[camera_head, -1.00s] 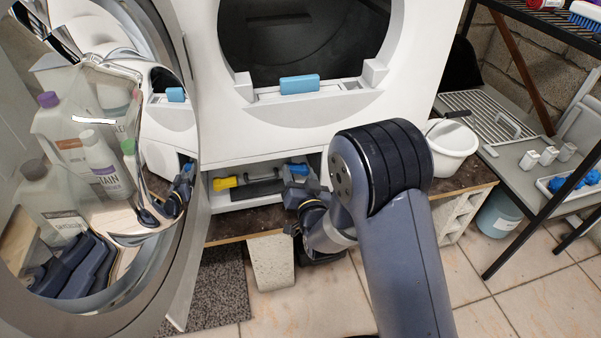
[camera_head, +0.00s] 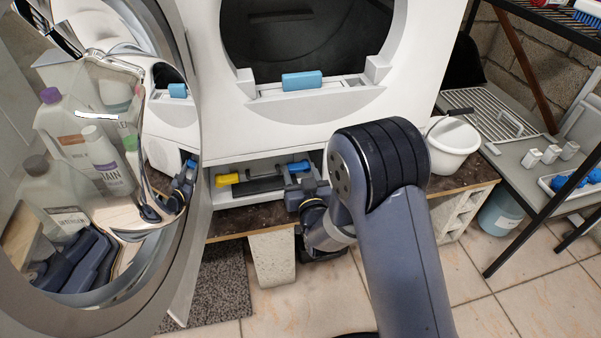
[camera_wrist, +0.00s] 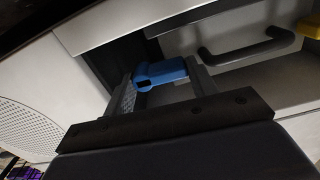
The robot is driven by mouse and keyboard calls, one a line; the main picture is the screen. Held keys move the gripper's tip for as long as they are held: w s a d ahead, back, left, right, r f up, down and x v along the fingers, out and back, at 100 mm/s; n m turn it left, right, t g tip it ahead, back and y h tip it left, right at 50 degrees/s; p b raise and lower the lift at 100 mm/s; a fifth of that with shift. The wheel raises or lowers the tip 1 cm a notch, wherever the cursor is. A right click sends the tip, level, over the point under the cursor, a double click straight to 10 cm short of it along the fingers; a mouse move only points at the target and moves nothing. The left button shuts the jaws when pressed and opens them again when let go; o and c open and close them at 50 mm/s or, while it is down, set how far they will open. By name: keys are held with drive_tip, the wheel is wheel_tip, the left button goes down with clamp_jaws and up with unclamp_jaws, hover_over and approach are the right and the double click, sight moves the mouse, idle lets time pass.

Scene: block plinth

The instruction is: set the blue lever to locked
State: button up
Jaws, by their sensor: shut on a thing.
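The blue lever (camera_head: 299,166) sits at the right end of the open recess below the round door opening of the white machine. In the wrist view the blue lever (camera_wrist: 162,72) lies between the two fingers of my gripper (camera_wrist: 163,82), with its rounded end at the left finger. My gripper (camera_head: 303,183) is shut on the lever. In the head view the fingers are small and partly hidden by my arm. No lock marking is readable.
A yellow lever (camera_head: 228,180) and a black bar handle (camera_head: 262,185) share the recess to the left. A light-blue latch (camera_head: 302,81) is above. The open round door (camera_head: 186,235) stands at left, and a white bucket (camera_head: 453,140) at right.

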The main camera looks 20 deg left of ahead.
drive_tip(key=o, duration=1)
